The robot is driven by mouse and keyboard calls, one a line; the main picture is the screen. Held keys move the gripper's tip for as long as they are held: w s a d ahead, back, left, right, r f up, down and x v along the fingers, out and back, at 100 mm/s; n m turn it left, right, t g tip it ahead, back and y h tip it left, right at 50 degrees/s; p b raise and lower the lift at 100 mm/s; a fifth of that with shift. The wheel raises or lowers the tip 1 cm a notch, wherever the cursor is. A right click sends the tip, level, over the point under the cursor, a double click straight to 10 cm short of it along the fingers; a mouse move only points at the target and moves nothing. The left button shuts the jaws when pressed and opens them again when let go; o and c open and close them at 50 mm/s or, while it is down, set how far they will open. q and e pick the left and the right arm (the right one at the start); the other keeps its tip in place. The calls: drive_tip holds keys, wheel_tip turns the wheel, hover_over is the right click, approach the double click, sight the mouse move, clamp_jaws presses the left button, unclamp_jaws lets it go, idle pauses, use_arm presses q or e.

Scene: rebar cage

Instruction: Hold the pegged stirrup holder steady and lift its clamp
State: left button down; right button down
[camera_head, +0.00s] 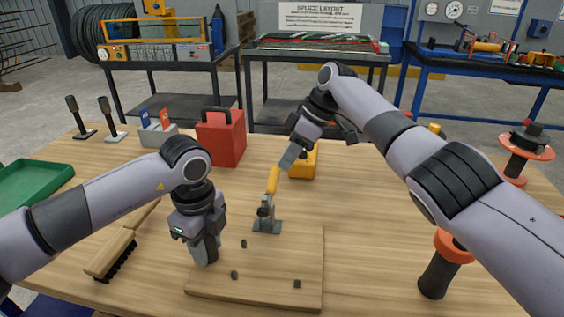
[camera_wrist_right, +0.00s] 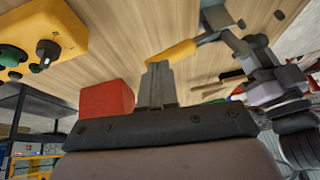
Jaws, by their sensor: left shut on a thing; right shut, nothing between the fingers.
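The pegged stirrup holder (camera_head: 265,270) is a flat wooden board with several short dark pegs, lying on the table. Its toggle clamp (camera_head: 266,225) stands at the board's far edge, with its yellow handle (camera_head: 272,181) pointing up. The handle also shows in the right wrist view (camera_wrist_right: 173,52). My left gripper (camera_head: 206,256) points down and is shut at the board's left edge; its fingertips hide exactly what they grip. My right gripper (camera_head: 288,160) is shut and empty, its tips close beside the top of the handle. I cannot tell whether they touch.
A red box (camera_head: 221,137) and a yellow button box (camera_head: 303,162) stand behind the clamp. A brush (camera_head: 112,254) lies left of the board. A green tray (camera_head: 35,183) is at far left. An orange-and-black tool (camera_head: 440,268) stands at right.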

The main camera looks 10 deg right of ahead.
drive_tip(key=v, duration=1)
drive_tip(key=shift+a+r, duration=0.2)
drive_tip(key=shift+a, duration=0.1)
use_arm(q)
drive_tip(key=c, duration=0.7)
unclamp_jaws()
drive_tip(key=shift+o, duration=0.2)
